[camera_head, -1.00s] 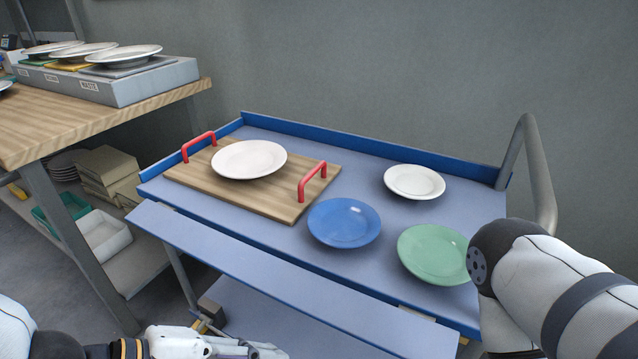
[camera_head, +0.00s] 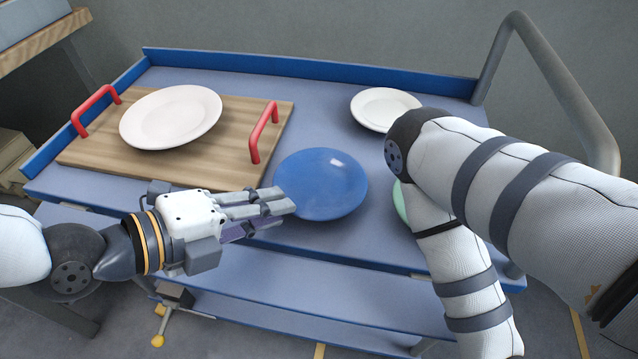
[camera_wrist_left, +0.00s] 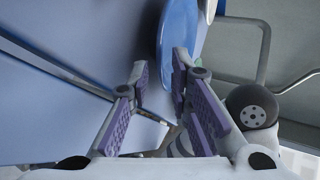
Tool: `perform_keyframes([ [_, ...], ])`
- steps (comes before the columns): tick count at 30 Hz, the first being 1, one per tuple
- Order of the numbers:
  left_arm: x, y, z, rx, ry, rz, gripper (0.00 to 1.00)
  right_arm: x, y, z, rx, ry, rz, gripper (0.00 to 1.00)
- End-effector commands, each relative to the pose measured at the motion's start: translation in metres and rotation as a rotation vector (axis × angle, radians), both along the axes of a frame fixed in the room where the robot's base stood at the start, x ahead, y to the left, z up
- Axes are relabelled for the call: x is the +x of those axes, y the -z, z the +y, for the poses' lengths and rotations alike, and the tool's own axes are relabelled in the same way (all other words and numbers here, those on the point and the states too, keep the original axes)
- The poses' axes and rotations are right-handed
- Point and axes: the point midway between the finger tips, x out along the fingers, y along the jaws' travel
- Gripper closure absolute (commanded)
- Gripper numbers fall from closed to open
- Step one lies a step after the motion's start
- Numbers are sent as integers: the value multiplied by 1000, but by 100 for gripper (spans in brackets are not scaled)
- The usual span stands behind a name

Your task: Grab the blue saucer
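The blue saucer (camera_head: 325,185) lies near the front middle of the blue cart top. My left gripper (camera_head: 281,208) is at its left edge, with the upper finger overlapping the rim in the head view. In the left wrist view, the fingers of my left gripper (camera_wrist_left: 158,72) are apart, with purple pads showing. The blue saucer (camera_wrist_left: 178,38) extends down to the fingertips there, and the right finger partly covers it. I cannot tell whether either finger touches it. My right gripper is out of view.
A wooden tray (camera_head: 235,125) with red handles bears a white plate (camera_head: 170,117). A smaller white saucer (camera_head: 384,108) lies behind. A green plate (camera_head: 400,203) is mostly hidden by my right arm. A raised blue edge (camera_head: 300,68) and grey handle (camera_head: 555,85) bound the cart.

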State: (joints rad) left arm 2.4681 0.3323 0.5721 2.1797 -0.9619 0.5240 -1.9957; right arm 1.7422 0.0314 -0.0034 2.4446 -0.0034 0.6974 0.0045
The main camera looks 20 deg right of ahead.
Motion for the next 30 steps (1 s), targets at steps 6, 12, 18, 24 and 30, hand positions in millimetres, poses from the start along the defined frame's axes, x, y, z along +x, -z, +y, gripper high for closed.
perform_keyframes([
  [6,5,10,-18,1,0,1,81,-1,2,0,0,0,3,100],
  [12,5,9,-17,1,0,1,92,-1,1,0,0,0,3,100],
  [18,5,9,-17,0,-1,0,100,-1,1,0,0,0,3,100],
  [24,5,8,-17,0,-1,0,100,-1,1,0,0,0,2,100],
  [30,6,-14,-21,0,-3,-8,100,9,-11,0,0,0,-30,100],
])
